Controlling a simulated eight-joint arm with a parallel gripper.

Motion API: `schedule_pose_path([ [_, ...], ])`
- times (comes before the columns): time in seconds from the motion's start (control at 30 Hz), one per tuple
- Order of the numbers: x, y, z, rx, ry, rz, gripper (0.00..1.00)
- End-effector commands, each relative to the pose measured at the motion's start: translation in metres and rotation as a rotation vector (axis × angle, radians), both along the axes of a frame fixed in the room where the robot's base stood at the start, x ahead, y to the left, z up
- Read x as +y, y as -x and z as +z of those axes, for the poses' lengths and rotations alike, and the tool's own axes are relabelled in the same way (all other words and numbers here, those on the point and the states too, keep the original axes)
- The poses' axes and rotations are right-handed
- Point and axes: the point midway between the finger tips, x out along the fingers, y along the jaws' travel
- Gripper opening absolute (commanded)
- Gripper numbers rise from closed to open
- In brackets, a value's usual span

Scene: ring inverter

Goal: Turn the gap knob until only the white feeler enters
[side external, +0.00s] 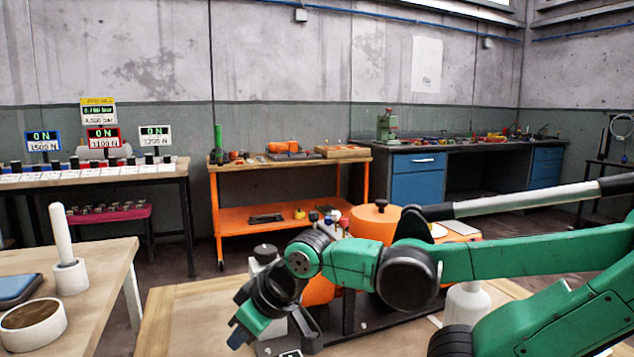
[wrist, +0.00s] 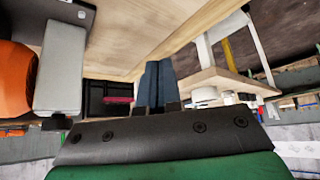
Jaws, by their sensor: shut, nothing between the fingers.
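My gripper (side external: 240,335) is at the lower middle of the side view, low over the wooden bench. In the wrist view its two dark blue-grey fingers (wrist: 158,85) are together with nothing between them. A pale grey block with a black knob (side external: 265,251) stands just behind my wrist. What looks like the same block (wrist: 60,65) shows at the left of the wrist view, apart from the fingers. I cannot tell whether this knob is the gap knob. Several small coloured knobs (side external: 328,219) show behind my arm. I cannot make out a white feeler.
A large orange housing (side external: 375,226) stands behind my forearm, with a white bottle (side external: 466,306) to its right. The bench's front left (side external: 185,315) is clear.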

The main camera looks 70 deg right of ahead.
Motion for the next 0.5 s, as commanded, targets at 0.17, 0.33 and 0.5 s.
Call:
schedule_pose_path([
  [0.17,0.0,-0.001,0.009,0.0,0.0,0.0,0.48],
  [0.33,0.0,0.0,0.053,0.0,0.0,0.0,0.56],
  [0.5,0.0,0.0,0.109,0.0,0.0,0.0,0.56],
])
